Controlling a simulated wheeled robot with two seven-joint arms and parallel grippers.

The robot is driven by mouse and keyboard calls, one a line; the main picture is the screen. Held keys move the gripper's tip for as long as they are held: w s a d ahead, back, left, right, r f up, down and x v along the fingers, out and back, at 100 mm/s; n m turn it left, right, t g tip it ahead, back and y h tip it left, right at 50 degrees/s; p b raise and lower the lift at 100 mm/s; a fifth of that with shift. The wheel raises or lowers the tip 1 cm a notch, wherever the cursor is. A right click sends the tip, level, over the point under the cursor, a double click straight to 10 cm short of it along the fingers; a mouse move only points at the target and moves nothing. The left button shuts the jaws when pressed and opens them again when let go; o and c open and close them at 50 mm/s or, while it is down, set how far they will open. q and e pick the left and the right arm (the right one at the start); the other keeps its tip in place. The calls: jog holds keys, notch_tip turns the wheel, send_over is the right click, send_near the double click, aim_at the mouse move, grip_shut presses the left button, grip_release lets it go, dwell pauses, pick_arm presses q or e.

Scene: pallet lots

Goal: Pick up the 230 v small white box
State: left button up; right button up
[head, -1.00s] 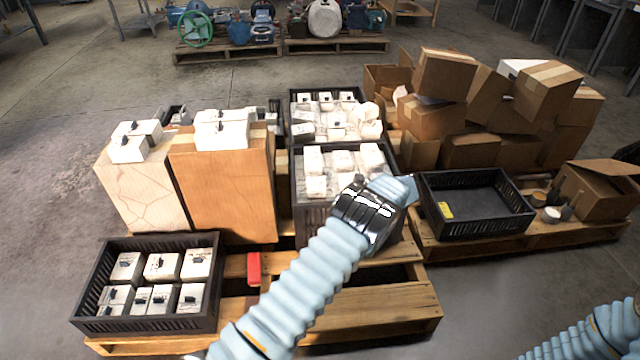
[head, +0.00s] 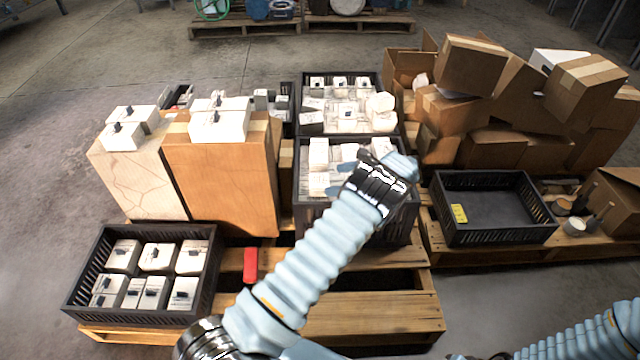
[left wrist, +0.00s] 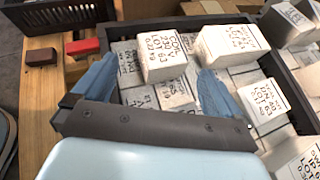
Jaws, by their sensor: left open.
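A small white box (left wrist: 164,57) with black lettering that seems to read "COIL 230 V LOT 63" stands above the other boxes in the left wrist view. My left gripper (left wrist: 158,70) is open, its two blue fingers on either side of this box with gaps beside it. In the head view my left gripper (head: 388,163) is over the near black crate (head: 312,217) and hides part of its white boxes. My right gripper is out of view.
A black crate of white boxes (head: 78,287) stands at the front left. Tall brown cartons (head: 222,190) stand left of the near crate. An almost empty black crate (head: 545,228) and piled cardboard boxes (head: 470,62) are to the right. A red block (head: 250,262) lies on the pallet.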

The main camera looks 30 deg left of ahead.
aim_at(327, 180)
pick_arm(q)
jog(key=x, duration=0.5)
jog(key=shift+w+a+f, duration=0.1)
jog(key=shift+w+f, duration=0.05)
jog(key=shift+w, duration=0.05)
jog(key=c, duration=1.4)
